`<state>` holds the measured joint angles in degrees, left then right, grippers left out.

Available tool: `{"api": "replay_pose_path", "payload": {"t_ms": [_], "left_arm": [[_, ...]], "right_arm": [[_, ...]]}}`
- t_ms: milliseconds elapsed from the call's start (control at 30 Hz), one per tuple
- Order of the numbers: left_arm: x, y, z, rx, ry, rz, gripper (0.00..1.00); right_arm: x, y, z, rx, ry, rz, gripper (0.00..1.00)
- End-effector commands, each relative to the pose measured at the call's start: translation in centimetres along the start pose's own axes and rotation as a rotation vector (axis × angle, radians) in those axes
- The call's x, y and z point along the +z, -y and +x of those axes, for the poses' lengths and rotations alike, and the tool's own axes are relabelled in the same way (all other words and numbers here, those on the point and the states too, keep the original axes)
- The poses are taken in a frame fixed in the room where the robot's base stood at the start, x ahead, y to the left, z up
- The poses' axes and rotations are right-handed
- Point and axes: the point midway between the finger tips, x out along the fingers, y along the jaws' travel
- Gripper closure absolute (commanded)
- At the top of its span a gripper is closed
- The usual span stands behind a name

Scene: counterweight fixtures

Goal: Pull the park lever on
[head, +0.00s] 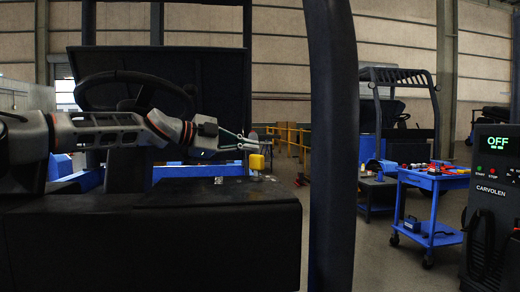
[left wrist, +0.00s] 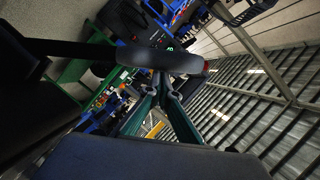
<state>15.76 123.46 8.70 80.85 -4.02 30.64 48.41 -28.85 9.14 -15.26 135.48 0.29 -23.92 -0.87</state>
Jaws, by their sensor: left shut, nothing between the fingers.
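My left gripper (head: 246,141) reaches in from the left, past the steering wheel (head: 135,85), with its fingers shut and empty. In the left wrist view its two fingers (left wrist: 163,88) run up and come together. A dark bar with a reddish end (left wrist: 165,58) lies across just beyond the fingertips there. It may be the park lever's handle, but I cannot tell for sure, nor whether the fingers touch it. My right gripper is not in view.
A thick dark post (head: 331,150) stands right of the gripper. A dark panel (head: 150,245) fills the lower left. Beyond are a blue cart (head: 432,184) with items, another forklift (head: 402,110) and a charger reading OFF (head: 493,190).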

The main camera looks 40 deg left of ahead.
Motion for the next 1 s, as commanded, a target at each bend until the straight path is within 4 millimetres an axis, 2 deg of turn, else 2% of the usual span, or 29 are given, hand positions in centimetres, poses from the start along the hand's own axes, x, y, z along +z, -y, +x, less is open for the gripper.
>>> {"api": "replay_pose_path", "payload": {"t_ms": [233,733,867,1000], "left_arm": [[1.2,0.0,0.5,0.000,0.003,0.002,1.00],[1.7,0.0,0.4,-0.003,0.011,0.004,1.00],[1.6,0.1,-0.2,-0.005,0.011,0.005,1.00],[1.3,0.2,-1.7,-0.005,0.007,0.006,1.00]], "right_arm": [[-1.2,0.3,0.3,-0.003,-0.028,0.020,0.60],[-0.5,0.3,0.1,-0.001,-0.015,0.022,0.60],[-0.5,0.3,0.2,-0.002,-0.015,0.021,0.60],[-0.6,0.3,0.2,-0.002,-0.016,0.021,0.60]]}}
